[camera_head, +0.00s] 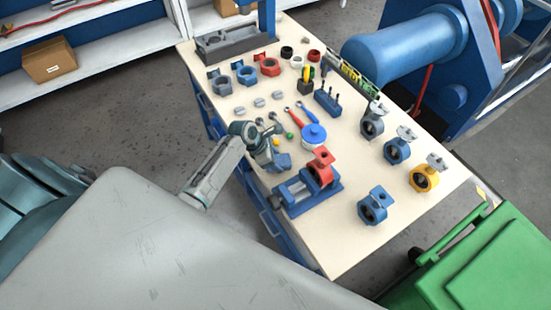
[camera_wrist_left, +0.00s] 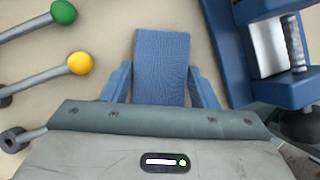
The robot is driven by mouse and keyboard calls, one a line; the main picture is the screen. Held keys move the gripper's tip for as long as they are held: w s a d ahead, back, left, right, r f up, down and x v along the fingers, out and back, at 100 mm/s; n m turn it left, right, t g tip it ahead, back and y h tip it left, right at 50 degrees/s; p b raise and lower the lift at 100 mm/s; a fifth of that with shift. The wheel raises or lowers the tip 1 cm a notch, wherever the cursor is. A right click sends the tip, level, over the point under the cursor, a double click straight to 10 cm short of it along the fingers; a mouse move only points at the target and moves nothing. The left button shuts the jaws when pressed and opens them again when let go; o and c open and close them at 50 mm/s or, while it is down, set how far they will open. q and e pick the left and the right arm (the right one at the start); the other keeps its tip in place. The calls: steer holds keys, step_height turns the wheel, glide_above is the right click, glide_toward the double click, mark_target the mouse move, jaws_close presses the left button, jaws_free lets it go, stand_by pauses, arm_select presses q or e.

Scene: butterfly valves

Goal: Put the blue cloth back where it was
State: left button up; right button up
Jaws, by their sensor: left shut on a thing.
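The blue cloth (camera_wrist_left: 161,62) shows in the left wrist view as a folded rectangle between my left gripper's fingers. My left gripper (camera_wrist_left: 160,88) is shut on it. In the head view my left gripper (camera_head: 275,158) is at the workbench's near-left side, and a bit of blue cloth (camera_head: 283,163) shows at its tip. Just right of it is a blue vise (camera_head: 305,195) holding a red valve (camera_head: 320,167). I cannot tell whether the cloth touches the bench top. My right gripper is not in view.
A blue round container (camera_head: 314,135) and levers with green (camera_wrist_left: 63,12) and yellow (camera_wrist_left: 79,63) knobs lie close by. Several valves stand on the workbench (camera_head: 345,238). A green bin (camera_head: 490,265) stands at the lower right. The bench's front corner is bare.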

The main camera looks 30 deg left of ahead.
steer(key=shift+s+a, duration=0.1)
arm_select(q)
steer(key=o, duration=0.9)
steer(key=shift+f, duration=0.1)
steer(key=shift+o, duration=0.3)
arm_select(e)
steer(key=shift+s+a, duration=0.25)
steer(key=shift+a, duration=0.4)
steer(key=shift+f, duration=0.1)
arm_select(q)
steer(key=shift+s+a+r, duration=0.1)
steer(key=shift+a+r, duration=0.05)
steer(key=shift+r, duration=0.15)
steer(key=b+v, duration=0.1)
steer(key=v, duration=1)
steer(key=shift+r+b, duration=0.25)
steer(key=shift+b, duration=0.15)
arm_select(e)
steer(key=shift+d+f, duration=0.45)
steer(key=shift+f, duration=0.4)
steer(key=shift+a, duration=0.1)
